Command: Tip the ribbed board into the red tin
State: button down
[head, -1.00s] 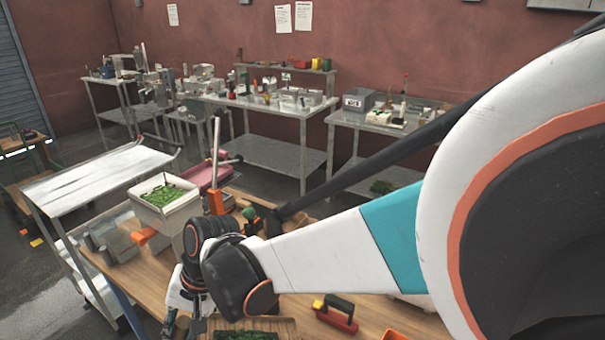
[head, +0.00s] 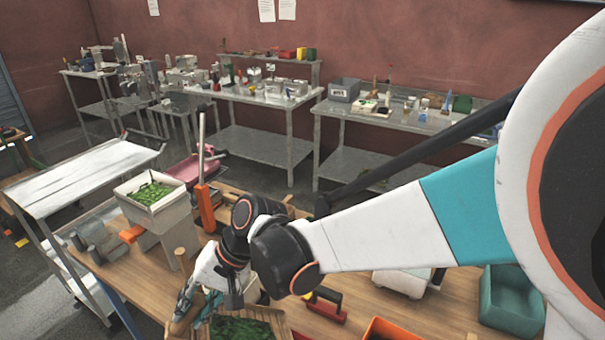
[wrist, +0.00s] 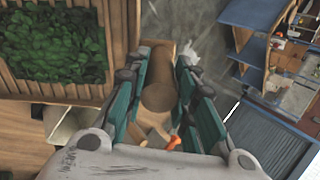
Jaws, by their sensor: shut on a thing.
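The ribbed board (head: 283,322) is wooden, with slatted edges and a heap of green leafy bits (head: 240,328) on it. It shows at the bottom of the head view, cut off by the frame, and at upper left in the wrist view (wrist: 55,91). My gripper (head: 193,312) is beside its left end, with teal fingers. In the wrist view my gripper (wrist: 158,112) is shut on a rounded wooden piece (wrist: 157,97), which looks like the board's handle. An orange-red container (head: 388,330) shows at the bottom edge; I cannot tell whether it is the red tin.
A red block with a black handle (head: 325,305) lies right of my wrist. A teal bin (head: 510,300) is at the right. A metal cart (head: 80,175) stands beyond the left side.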

jog(key=shift+w+d+r+g+y+b, duration=0.85)
jog(key=shift+w+d+r+y+b, duration=0.9)
jog(key=shift+d, duration=3.2)
jog(key=shift+w+d+r+g+y+b, duration=1.05)
jog(key=shift+w+d+y+b, duration=1.1)
jog(key=shift+d, duration=2.8)
notch_tip(320, 180, up, 9)
jog(key=p, duration=0.5)
jog(key=shift+w+f+p, duration=0.15)
jog(key=shift+p, duration=0.15)
